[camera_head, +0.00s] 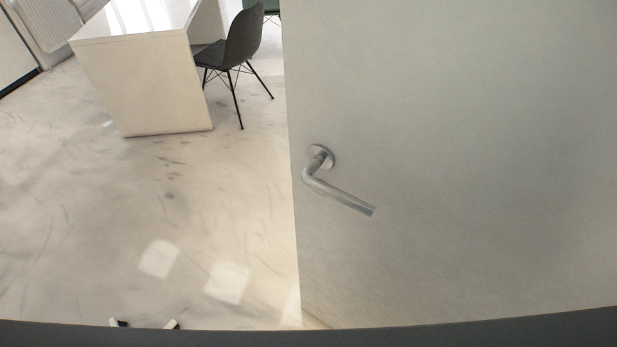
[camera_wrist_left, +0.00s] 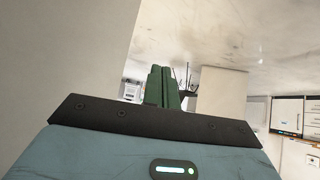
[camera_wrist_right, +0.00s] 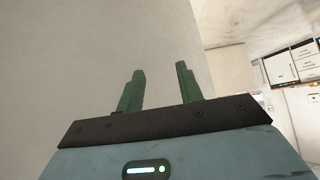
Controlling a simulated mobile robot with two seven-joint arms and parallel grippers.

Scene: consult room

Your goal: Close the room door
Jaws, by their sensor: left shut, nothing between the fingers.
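The room door (camera_head: 460,130) is a plain pale grey panel filling the right half of the head view. It stands open, with its free edge near the picture's middle and floor visible beyond it. A silver lever handle (camera_head: 340,193) sits near that edge, with nothing touching it. My left gripper (camera_wrist_left: 160,85) is shut and empty in the left wrist view, with a pale panel, apparently the door, to its left. My right gripper (camera_wrist_right: 160,85) is open and empty, its green fingers apart before a similar pale surface (camera_wrist_right: 90,50). Contact with the door cannot be told.
A white desk (camera_head: 145,88) and a dark chair (camera_head: 240,45) stand beyond the door's free edge. A radiator (camera_head: 47,22) is at the far left. The pale glossy floor (camera_head: 130,210) left of the door is clear. White cabinets (camera_wrist_right: 293,63) show in the right wrist view.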

